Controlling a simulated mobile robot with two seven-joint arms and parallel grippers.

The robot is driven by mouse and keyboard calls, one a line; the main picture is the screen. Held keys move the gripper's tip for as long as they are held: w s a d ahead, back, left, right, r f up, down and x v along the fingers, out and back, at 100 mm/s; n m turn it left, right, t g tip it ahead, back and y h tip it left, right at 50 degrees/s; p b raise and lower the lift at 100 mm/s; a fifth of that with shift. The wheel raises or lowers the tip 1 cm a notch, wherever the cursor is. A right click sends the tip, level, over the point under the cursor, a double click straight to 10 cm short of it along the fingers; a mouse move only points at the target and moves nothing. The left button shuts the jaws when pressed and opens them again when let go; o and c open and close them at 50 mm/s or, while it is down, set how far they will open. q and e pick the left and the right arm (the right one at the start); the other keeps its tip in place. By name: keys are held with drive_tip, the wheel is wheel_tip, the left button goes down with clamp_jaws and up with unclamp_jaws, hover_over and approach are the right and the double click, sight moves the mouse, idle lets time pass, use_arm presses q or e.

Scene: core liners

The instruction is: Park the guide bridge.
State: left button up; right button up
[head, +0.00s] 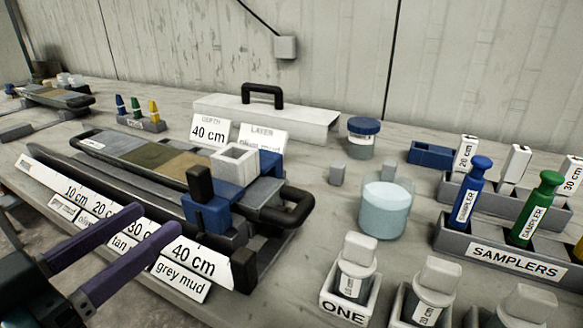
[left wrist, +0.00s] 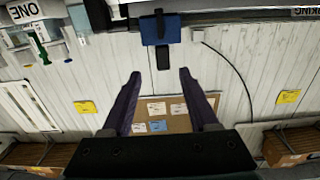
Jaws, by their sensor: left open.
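The blue guide bridge (head: 208,214) spans the core tray (head: 140,158) near its right end, at the 40 cm mark. A black upright grip (head: 199,183) stands on its near side, and a white hollow square block (head: 233,165) sits in its middle. In the left wrist view the blue bridge (left wrist: 155,29) shows at top centre, beyond the fingertips. My left gripper (head: 157,217) is open and empty, left of the bridge and apart from it. Its purple fingers also show in the left wrist view (left wrist: 159,74). My right gripper is not in view.
A label rail (head: 130,232) runs along the tray's near side. A glass beaker (head: 386,207), a SAMPLERS rack (head: 500,256) and capped jars in white holders (head: 350,272) stand to the right. A white case (head: 270,118) with a black handle lies behind.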

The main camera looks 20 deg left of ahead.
sight(193, 185)
use_arm(q)
drive_tip(key=w, duration=0.9)
drive_tip(key=shift+w+d+r, duration=0.1)
drive_tip(key=shift+w+d, duration=0.1)
drive_tip(key=shift+w, duration=0.2)
drive_tip(key=shift+c, duration=0.2)
clamp_jaws()
idle(0.9)
